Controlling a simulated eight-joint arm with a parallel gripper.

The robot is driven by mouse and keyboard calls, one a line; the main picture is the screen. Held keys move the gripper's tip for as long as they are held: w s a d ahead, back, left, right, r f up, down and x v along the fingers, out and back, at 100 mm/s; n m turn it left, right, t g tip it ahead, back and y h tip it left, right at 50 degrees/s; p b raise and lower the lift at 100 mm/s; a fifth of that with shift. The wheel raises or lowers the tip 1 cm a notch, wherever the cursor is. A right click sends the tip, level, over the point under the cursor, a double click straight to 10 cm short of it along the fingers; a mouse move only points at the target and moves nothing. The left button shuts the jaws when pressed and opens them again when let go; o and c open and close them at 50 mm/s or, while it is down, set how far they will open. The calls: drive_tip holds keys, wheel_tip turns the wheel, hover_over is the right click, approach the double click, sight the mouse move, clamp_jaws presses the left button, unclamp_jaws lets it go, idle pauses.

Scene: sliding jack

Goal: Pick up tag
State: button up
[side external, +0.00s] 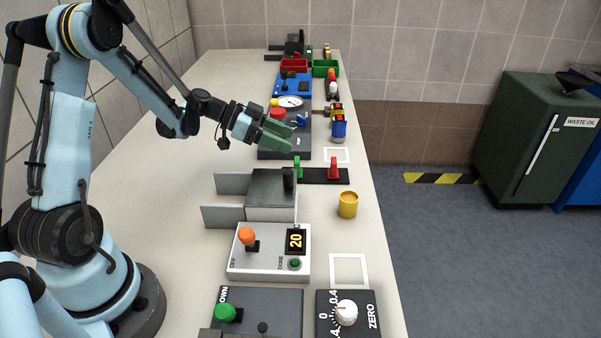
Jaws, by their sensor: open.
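I cannot make out a tag for certain. A black bar (318,176) on the table carries a small green upright piece (298,167) and a small red upright piece (333,168); either might be a tag, but they are too small to tell. My gripper (290,139) has green fingers that are open and look empty. It points right and slightly down, in front of a dark panel (277,154). In the picture it is just above and left of the green piece, apart from it.
A grey block with side plates (271,187) stands nearer the camera, beside a yellow cup (348,205). A white control box (268,265) and a black dial box (347,315) are in front. Red (293,66) and green (325,68) bins stand far back. The table's left side is clear.

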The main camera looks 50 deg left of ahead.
sight(333, 160)
drive_tip(key=shift+w+a+f+m+t+h, duration=0.3)
drive_tip(key=shift+w+f, duration=0.05)
drive_tip(key=shift+f, duration=0.15)
drive_tip(key=x, duration=0.5)
drive_tip(key=shift+w+d+f, duration=0.15)
drive_tip(key=shift+w+d, duration=0.05)
drive_tip(key=shift+d, duration=0.05)
drive_tip(key=shift+s+d+x, duration=0.1)
drive_tip(key=shift+s+x, duration=0.05)
drive_tip(key=shift+x, duration=1.25)
drive_tip(key=shift+s+d+x, duration=0.15)
drive_tip(key=shift+x, duration=1.25)
drive_tip(key=c, duration=1.1)
